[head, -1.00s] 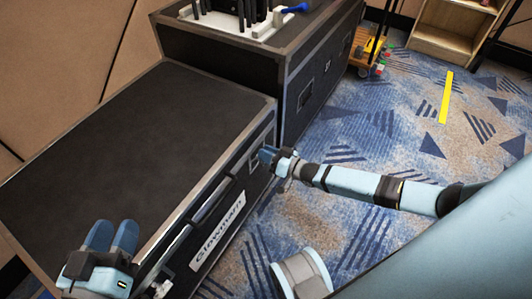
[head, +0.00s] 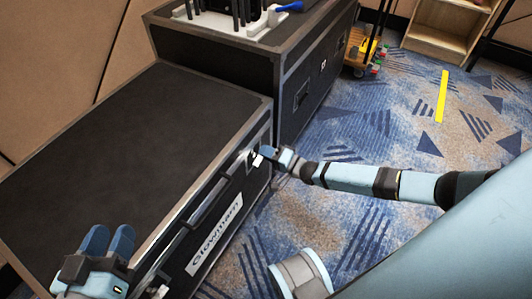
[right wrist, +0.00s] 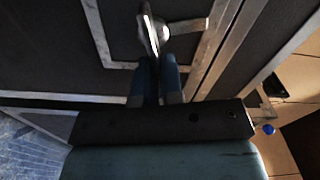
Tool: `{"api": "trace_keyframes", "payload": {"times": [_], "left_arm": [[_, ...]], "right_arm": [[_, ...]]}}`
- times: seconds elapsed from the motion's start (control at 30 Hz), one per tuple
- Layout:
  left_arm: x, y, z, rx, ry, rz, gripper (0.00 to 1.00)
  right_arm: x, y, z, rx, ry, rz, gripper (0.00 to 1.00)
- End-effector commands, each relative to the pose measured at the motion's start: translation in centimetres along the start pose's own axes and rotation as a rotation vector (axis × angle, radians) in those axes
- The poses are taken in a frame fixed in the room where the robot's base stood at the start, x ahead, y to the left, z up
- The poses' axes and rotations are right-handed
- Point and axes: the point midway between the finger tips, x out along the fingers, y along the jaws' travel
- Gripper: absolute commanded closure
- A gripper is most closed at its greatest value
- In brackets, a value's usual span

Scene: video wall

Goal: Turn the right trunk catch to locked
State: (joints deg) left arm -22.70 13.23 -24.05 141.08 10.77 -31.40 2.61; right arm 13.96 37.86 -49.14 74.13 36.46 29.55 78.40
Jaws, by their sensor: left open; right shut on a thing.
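The black trunk (head: 120,130) with metal edges lies at the left of the head view. Its right catch (head: 257,159) is a small bright metal piece on the front face near the far right corner. In the right wrist view the catch (right wrist: 151,32) is a shiny tab, slightly tilted, standing out from a metal-framed recess. My right gripper (head: 268,155) is shut on this catch; its fingertips (right wrist: 158,65) close at the tab's base. My left gripper (head: 109,238) is open and empty over the trunk's near end. The left catch (head: 161,291) shows partly at the bottom edge.
A taller black case (head: 290,75) stands behind the trunk, with a white rack (head: 240,25) and a blue-handled tool (head: 290,7) on it. A wooden shelf (head: 445,42) and a small cart (head: 366,52) stand farther back. The patterned carpet (head: 400,120) at right is mostly clear.

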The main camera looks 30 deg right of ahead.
Motion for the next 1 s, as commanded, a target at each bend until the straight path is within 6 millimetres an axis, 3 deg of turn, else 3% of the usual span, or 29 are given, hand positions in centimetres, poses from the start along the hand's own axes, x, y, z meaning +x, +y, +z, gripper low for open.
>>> {"api": "trace_keyframes", "payload": {"times": [0.03, 0.4, 1.0], "left_arm": [[0.10, -0.13, -0.02, 0.010, 0.010, 0.000, 0.57], [0.28, -0.54, -0.67, 0.066, 0.045, -0.001, 0.57], [0.37, -0.66, -0.38, 0.076, 0.044, -0.001, 0.57]], "right_arm": [[-0.12, 0.49, 1.30, 0.044, -0.015, 0.003, 1.00], [0.00, 0.68, 1.60, 0.245, -0.018, 0.000, 1.00], [-0.02, 0.65, 1.66, 0.295, -0.019, -0.001, 1.00]]}}
